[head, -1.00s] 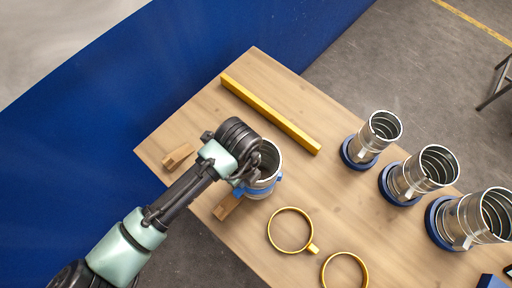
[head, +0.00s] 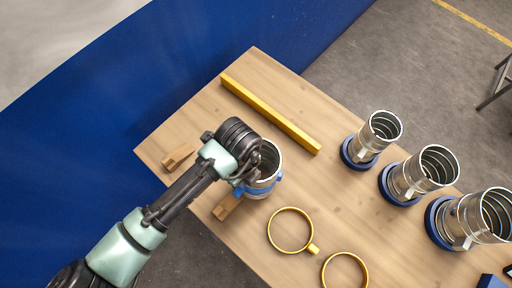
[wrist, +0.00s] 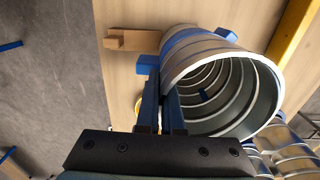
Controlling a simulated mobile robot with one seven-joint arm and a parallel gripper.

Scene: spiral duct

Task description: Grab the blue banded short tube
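The blue banded short tube (head: 266,172) is a silvery ribbed metal tube with a blue band, at the near left part of the wooden table. In the wrist view the tube (wrist: 235,90) shows its open mouth facing the camera, with the blue band behind the rim. My gripper (wrist: 161,100) has its two blue fingers close together at the tube's left wall, one outside and one apparently inside the mouth. It looks shut on the wall. In the head view my arm hides the fingertips and part of the tube.
Wooden blocks (head: 178,157) (head: 227,207) lie beside the tube. A yellow bar (head: 270,113) lies behind it. Two yellow rings (head: 313,249) (head: 325,270) lie in front. Three metal tubes on blue bases (head: 358,153) (head: 398,187) (head: 437,225) stand to the right. A blue wall (head: 100,130) rises at left.

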